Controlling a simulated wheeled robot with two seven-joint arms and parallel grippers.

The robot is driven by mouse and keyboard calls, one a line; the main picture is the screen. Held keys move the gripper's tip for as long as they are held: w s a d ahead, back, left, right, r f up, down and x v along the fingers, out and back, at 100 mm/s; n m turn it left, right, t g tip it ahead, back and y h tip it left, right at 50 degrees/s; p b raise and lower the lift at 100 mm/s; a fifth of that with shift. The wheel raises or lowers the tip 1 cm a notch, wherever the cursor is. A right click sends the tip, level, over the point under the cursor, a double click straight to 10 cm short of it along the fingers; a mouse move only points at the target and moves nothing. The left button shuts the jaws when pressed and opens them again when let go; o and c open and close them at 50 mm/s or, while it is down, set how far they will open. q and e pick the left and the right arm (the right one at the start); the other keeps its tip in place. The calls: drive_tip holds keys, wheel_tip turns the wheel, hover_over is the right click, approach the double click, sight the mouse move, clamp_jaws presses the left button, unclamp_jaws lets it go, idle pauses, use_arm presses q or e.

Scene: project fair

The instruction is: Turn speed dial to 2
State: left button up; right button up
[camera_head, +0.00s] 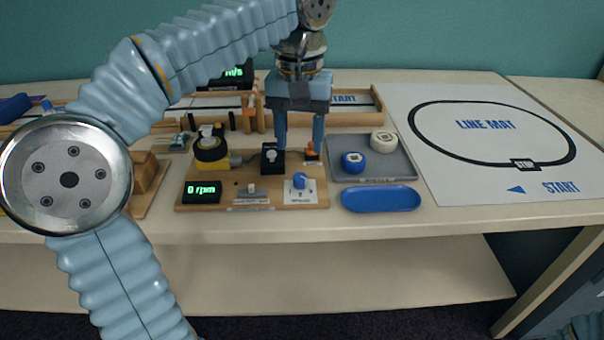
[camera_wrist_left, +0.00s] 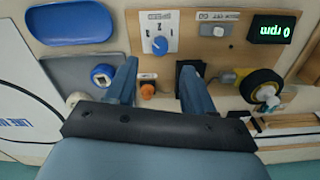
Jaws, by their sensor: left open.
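The speed dial is a blue knob (camera_head: 300,181) on a white label plate, on the front right of a wooden board (camera_head: 240,200). The wrist view shows the knob (camera_wrist_left: 160,45) with its plate, just beyond the fingertips. My left gripper (camera_head: 300,148) points down over the back of the board, behind the dial. Its two fingers (camera_wrist_left: 157,70) are apart with nothing between them, and they do not appear to touch the knob. A display (camera_head: 202,191) on the board reads "0 rpm".
An orange switch (camera_head: 311,151) and a black block (camera_head: 272,160) stand near the fingers. A yellow motor with a black wheel (camera_head: 208,152) is at the left. A grey tray (camera_head: 345,173) with two round pieces and a blue dish (camera_head: 380,199) lie to the right.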

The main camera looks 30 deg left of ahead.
sight(300, 175)
use_arm(q)
wheel_tip(300, 175, down, 8)
drive_tip(key=shift+r+b, duration=0.1)
drive_tip(key=shift+b, duration=0.6)
clamp_jaws()
